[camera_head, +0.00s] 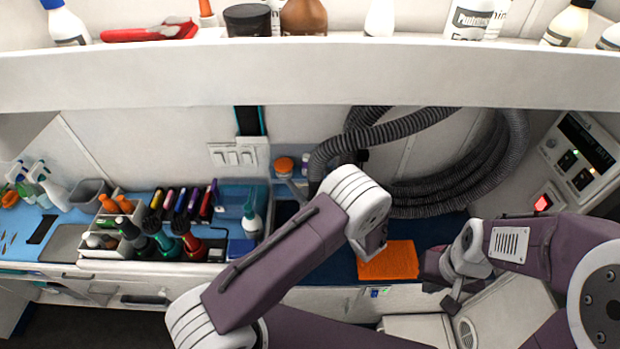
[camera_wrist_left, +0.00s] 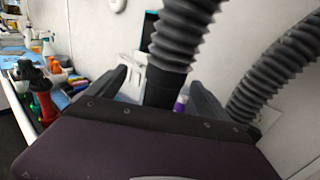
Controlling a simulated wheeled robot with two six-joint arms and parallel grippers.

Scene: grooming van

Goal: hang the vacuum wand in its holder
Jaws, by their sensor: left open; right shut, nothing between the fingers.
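The vacuum hose (camera_head: 460,185) is grey and ribbed, looped along the back wall. One end drops behind my left wrist in the head view. In the left wrist view the hose (camera_wrist_left: 183,35) runs down into a smooth black cuff (camera_wrist_left: 167,88), apparently the top of the wand; the rest of the wand is hidden. My left gripper (camera_wrist_left: 160,84) is open, with one finger on each side of the cuff; I cannot tell whether they touch it. My right gripper (camera_head: 452,290) is shut and empty at the counter's right front. I cannot make out the holder for certain.
An orange cloth (camera_head: 387,261) lies on the dark blue counter mat. A bottle caddy (camera_head: 150,250) and spray bottles stand to the left. A white wall plate (camera_head: 232,155) is on the back wall. A shelf (camera_head: 300,72) crosses above; a control panel (camera_head: 580,155) is at right.

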